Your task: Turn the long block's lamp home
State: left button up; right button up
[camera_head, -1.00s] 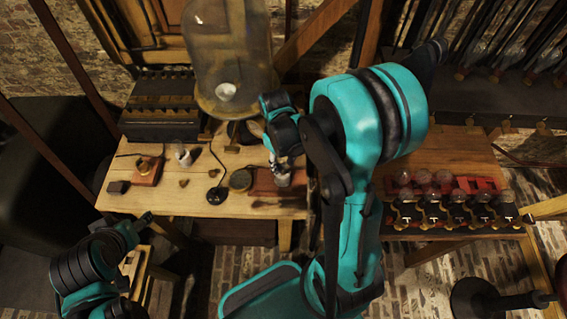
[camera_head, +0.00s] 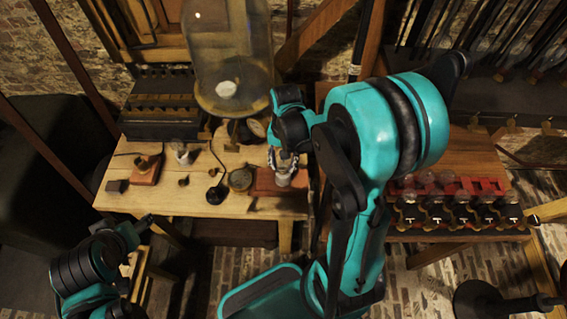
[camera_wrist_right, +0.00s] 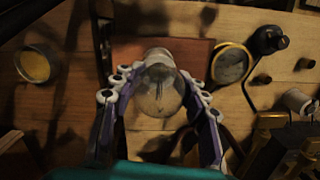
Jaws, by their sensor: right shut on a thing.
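The lamp, a clear glass bulb (camera_wrist_right: 158,92), sits between the fingers of my right gripper (camera_wrist_right: 160,100) in the right wrist view. Its pale neck points toward the long reddish-brown block (camera_wrist_right: 195,50); I cannot tell how deep its base sits. In the head view the long block (camera_head: 265,182) lies near the table's front edge, and my right gripper (camera_head: 284,165) is shut on the lamp over the block's right part. My left gripper (camera_head: 146,219) is at lower left, off the table's front edge, too small to read.
A round brass-rimmed dial (camera_head: 240,179) lies left of the long block. A short block (camera_head: 147,170) lies farther left. A large glass jar (camera_head: 228,65) stands behind. A rack with several bulbs (camera_head: 455,205) is on the right-hand table.

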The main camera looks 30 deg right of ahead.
jog(key=shift+m, duration=0.3)
jog(key=o, duration=1.4)
jog(key=r, duration=0.8)
jog(key=w+d+r, duration=0.1)
jog(key=r, duration=0.3)
jog(key=shift+s+a+f+n+t+b, duration=0.25)
jog(key=shift+a+n+t+b, duration=0.05)
jog(key=shift+a+n+b, duration=0.1)
jog(key=s+a+f+n+t+h+b, duration=0.1)
jog(key=s+a+f+n+t+b, duration=0.2)
jog(key=s+a+n+t+b, duration=0.1)
jog(key=shift+s+a+f+n+t+b, duration=0.35)
jog(key=shift+s+a+n+t, duration=0.25)
jog(key=shift+a+n+t, duration=1.05)
